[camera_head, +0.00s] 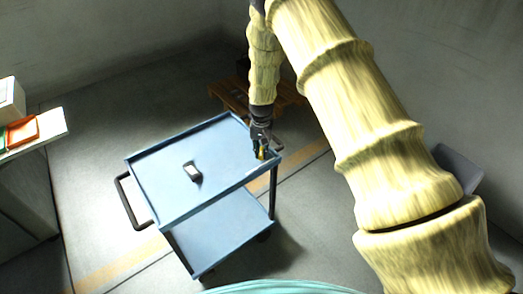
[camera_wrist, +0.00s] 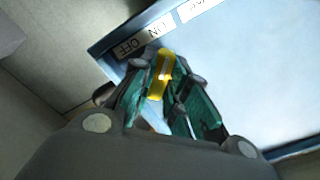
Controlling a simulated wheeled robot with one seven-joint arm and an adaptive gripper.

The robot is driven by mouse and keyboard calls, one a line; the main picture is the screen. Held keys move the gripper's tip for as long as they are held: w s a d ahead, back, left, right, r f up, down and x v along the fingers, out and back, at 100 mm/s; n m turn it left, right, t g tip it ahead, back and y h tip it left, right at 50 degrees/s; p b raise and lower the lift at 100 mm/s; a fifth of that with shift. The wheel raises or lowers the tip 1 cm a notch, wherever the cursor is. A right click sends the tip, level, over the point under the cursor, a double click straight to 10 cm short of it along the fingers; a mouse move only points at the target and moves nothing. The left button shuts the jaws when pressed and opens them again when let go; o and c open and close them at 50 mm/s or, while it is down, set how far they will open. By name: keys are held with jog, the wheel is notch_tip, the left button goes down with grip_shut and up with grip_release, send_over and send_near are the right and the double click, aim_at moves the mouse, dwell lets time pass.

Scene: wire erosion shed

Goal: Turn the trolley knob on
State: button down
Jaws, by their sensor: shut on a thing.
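A blue two-tier trolley (camera_head: 205,160) stands on the floor in the head view. My gripper (camera_head: 260,152) is at the right corner of its top tier, pointing down. In the wrist view my gripper (camera_wrist: 160,100) is shut on a yellow knob (camera_wrist: 161,74), with a green-lined finger on each side. The knob also shows as a small yellow spot in the head view (camera_head: 262,154). A label (camera_wrist: 138,40) reading ON and OFF lies just beyond the knob on the blue surface. The fingers hide part of the knob and its base.
A small dark and white object (camera_head: 193,172) lies on the trolley's top tier. A black handle (camera_head: 127,203) sticks out at left. A wooden pallet (camera_head: 232,97) lies behind, a grey bin (camera_head: 458,168) stands at right, and a shelf (camera_head: 35,135) stands at left.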

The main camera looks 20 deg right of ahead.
aim_at(261, 151)
jog(key=c, duration=1.7)
grip_release()
notch_tip(261, 151, up, 12)
